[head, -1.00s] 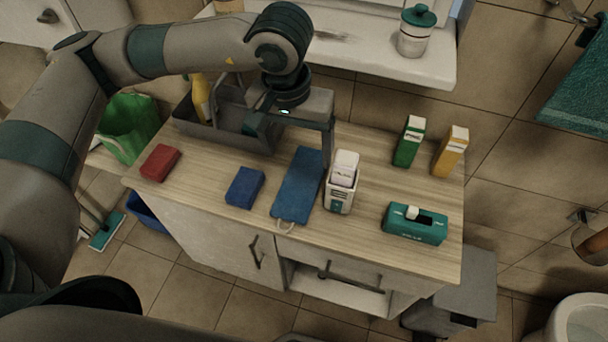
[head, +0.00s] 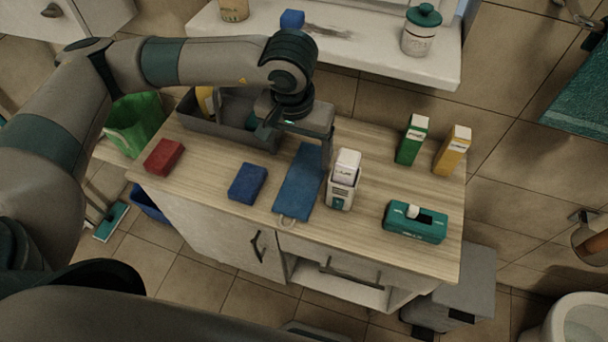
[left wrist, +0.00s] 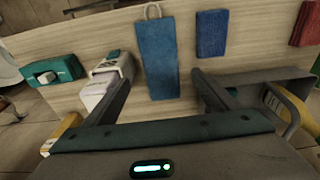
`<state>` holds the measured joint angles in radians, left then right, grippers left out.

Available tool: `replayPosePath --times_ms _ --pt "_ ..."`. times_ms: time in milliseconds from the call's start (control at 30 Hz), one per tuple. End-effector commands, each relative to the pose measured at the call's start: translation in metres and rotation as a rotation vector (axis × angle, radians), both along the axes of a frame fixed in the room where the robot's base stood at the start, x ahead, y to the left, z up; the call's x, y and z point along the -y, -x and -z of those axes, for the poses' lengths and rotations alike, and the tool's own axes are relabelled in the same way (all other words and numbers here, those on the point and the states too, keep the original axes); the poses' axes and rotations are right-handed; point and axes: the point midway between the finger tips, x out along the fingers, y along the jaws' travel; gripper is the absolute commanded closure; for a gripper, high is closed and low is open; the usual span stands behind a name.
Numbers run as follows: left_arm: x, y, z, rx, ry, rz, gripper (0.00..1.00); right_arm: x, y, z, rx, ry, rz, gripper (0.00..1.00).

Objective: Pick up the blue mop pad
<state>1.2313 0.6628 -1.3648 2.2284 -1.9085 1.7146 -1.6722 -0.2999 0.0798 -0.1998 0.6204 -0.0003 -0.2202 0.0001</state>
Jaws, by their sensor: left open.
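The blue mop pad (head: 299,190) lies flat on the wooden counter, a long blue strip with a pale loop at its front end. In the left wrist view the pad (left wrist: 157,55) runs between my fingers, its loop at the far end. My left gripper (head: 294,145) is open and empty, over the back end of the pad. In the left wrist view the gripper (left wrist: 160,83) has one finger to each side of the pad. The pad's back end is partly hidden by the gripper. My right gripper is not in view.
A white container (head: 342,187) stands close to the pad's right side. A dark blue block (head: 247,183) and a red block (head: 164,157) lie to the left. A grey caddy (head: 205,128) sits behind. A teal box (head: 415,222) and two cartons stand to the right.

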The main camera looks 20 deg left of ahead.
Motion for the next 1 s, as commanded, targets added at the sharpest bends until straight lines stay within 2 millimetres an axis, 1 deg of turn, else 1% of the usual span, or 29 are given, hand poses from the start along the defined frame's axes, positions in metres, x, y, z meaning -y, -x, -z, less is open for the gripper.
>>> replayPosePath --times_ms 33,200,300,400,533,867,1000 --pt "-0.001 0.001 0.008 -0.006 -0.002 0.000 0.20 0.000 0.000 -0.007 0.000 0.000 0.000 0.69" --pt "-0.001 -0.003 0.037 -0.004 -0.002 -0.001 0.20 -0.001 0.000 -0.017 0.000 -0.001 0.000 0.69" --pt "0.000 -0.005 0.052 -0.004 -0.001 -0.001 0.20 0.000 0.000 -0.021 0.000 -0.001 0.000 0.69" --pt "0.000 -0.007 0.062 -0.001 0.000 0.000 0.20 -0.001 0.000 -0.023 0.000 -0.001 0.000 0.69" --pt "0.000 -0.008 0.068 0.001 -0.001 0.001 0.20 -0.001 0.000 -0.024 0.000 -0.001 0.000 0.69" --pt "0.000 -0.008 0.069 0.000 0.000 0.000 0.20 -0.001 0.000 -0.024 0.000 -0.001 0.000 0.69" --pt "0.000 -0.009 0.076 -0.003 0.000 -0.002 0.20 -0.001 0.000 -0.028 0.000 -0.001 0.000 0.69"
